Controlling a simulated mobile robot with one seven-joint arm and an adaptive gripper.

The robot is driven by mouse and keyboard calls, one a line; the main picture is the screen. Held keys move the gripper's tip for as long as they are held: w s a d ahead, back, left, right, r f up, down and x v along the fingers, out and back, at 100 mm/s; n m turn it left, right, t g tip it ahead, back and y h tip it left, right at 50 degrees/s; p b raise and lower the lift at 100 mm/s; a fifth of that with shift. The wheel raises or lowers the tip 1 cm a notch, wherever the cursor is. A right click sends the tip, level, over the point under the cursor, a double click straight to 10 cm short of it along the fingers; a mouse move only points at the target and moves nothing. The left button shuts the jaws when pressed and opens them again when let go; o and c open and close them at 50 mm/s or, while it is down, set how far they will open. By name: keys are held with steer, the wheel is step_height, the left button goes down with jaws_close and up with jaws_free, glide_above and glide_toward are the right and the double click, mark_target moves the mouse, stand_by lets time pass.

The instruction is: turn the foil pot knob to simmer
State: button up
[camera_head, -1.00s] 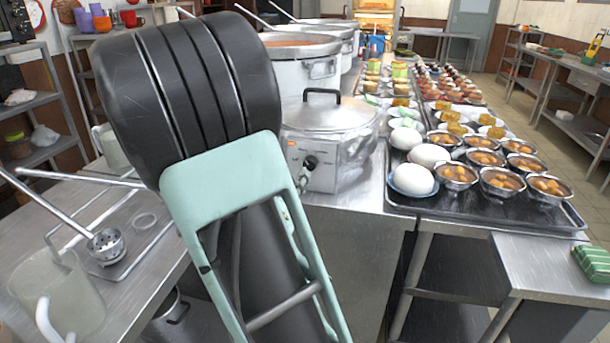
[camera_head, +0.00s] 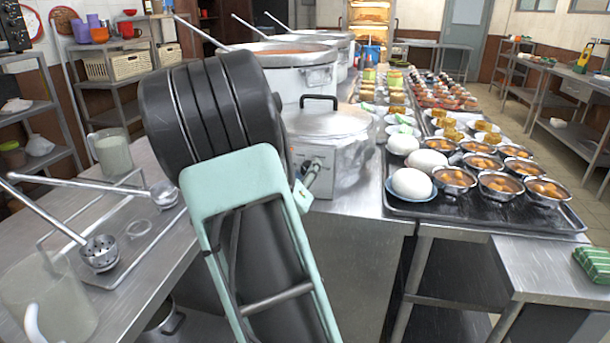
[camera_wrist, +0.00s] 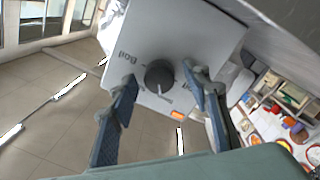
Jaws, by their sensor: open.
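The foil-wrapped pot (camera_head: 352,165) stands on the steel counter in the head view, with a lid and a black handle on top. Its control box (camera_head: 312,153) faces my arm, and the knob is hidden there by my arm and gripper. In the wrist view the dark round knob (camera_wrist: 159,75) sits on the grey control panel (camera_wrist: 185,35). An orange light (camera_wrist: 178,115) is below. My gripper (camera_wrist: 160,78) is open, its fingers on either side of the knob; contact cannot be told.
A ladle (camera_head: 100,250) and a clear jug (camera_head: 50,300) are on the left counter.

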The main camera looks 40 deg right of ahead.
steer(key=shift+c, duration=0.4)
steer(key=c, duration=1.1)
steer(key=m+b, duration=0.4)
steer(key=m, duration=0.2)
steer(key=shift+f+y+b, duration=0.15)
steer(key=shift+y+b, duration=0.15)
steer(key=shift+b, duration=0.05)
steer(key=m+b, duration=0.3)
steer(key=m, duration=0.2)
steer(key=shift+b, duration=0.35)
steer(key=shift+r+m, duration=0.2)
steer(key=shift+m, duration=0.1)
steer(key=o, duration=1.2)
